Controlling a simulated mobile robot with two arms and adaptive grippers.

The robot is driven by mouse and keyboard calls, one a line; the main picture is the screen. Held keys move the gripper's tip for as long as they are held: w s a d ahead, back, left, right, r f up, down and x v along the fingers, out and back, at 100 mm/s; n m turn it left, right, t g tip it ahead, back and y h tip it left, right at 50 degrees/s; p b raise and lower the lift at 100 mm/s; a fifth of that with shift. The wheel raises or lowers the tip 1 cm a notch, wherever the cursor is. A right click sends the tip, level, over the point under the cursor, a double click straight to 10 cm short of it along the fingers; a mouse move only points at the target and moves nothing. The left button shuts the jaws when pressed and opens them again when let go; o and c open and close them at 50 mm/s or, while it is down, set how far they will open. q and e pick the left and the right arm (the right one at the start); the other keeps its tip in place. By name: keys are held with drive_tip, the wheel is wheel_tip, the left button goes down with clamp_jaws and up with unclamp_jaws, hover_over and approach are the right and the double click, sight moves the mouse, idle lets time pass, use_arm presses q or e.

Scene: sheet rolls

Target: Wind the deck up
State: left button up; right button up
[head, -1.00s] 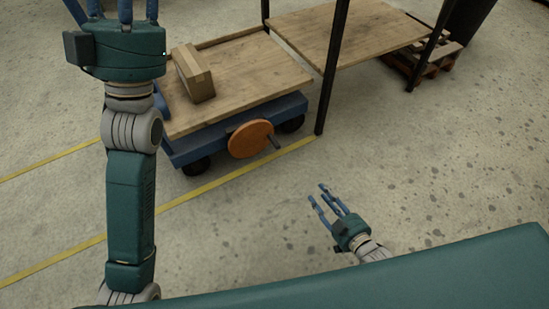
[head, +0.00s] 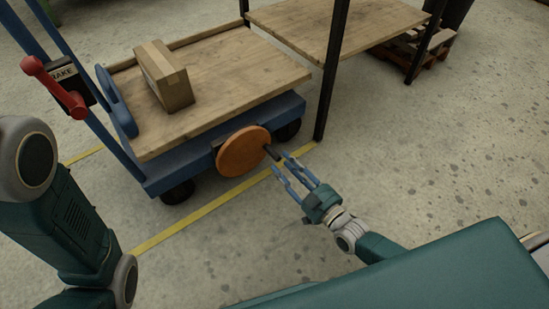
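A blue cart carries a wooden deck (head: 225,85) with a cardboard box (head: 165,75) on it. An orange round crank wheel (head: 241,152) sits on the cart's near side, with a dark handle (head: 272,152) sticking out to the right. My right gripper (head: 287,166) is close to the handle, its blue fingers apart and pointing at it. I cannot tell whether they touch the handle. My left arm comes in at the left edge, and its gripper is out of the frame.
A red brake lever (head: 55,85) is on the cart's blue upright frame at the left. A wooden table (head: 335,30) with dark legs stands just behind the cart. Pallets (head: 415,55) are at the upper right. The floor to the right is clear.

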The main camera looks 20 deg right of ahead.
drive_tip(key=b+x, duration=0.2)
drive_tip(key=x, duration=0.3)
drive_tip(key=shift+w, duration=0.2)
drive_tip(key=shift+a, duration=0.1)
clamp_jaws()
